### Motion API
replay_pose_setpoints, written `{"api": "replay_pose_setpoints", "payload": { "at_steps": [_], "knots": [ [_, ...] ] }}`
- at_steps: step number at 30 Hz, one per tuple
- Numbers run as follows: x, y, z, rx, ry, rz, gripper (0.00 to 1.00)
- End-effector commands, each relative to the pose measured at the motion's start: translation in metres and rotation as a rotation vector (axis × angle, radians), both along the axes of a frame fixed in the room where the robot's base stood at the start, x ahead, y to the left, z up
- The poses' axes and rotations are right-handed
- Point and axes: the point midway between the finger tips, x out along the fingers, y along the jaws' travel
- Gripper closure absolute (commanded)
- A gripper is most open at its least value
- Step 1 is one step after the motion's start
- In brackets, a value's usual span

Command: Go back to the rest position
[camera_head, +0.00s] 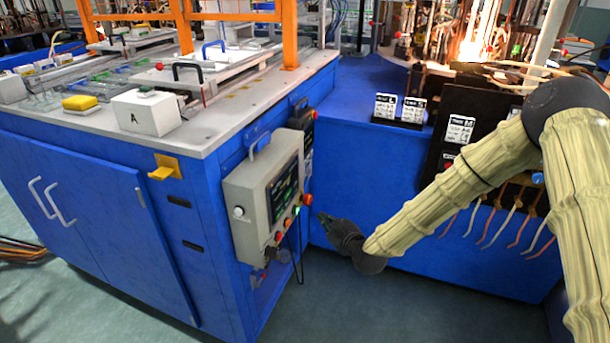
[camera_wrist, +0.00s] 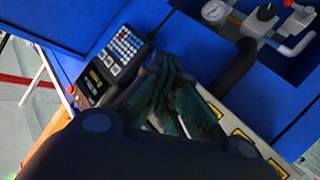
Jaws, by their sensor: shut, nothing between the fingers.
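My gripper (camera_head: 324,218) is at the end of my sleeved arm, which reaches in from the right in the head view. It is in front of the blue cabinet face, just right of the grey control panel (camera_head: 262,200) with its screen and buttons. The gripper looks apart from the panel, though the gap is small in the picture. In the wrist view its dark fingers (camera_wrist: 168,98) are closed together with nothing seen between them. A keypad unit (camera_wrist: 112,65) lies beyond the fingers to the left.
A blue workbench (camera_head: 110,215) with a grey top stands at left, carrying a white box marked A (camera_head: 146,113) and a yellow block (camera_head: 80,103). At right, a flame glows on the machine (camera_head: 470,50), above small label signs (camera_head: 384,107). Open floor (camera_head: 370,305) shows below.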

Motion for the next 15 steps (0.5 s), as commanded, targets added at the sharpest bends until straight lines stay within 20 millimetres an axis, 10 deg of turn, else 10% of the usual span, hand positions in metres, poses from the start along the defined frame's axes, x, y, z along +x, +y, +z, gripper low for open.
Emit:
{"api": "replay_pose_setpoints", "payload": {
  "at_steps": [7,15],
  "knots": [
    [-0.033,-0.005,-0.04,0.017,0.12,-0.014,1.0],
    [-0.143,-0.036,-0.141,0.061,0.486,-0.115,1.0]
  ]
}}
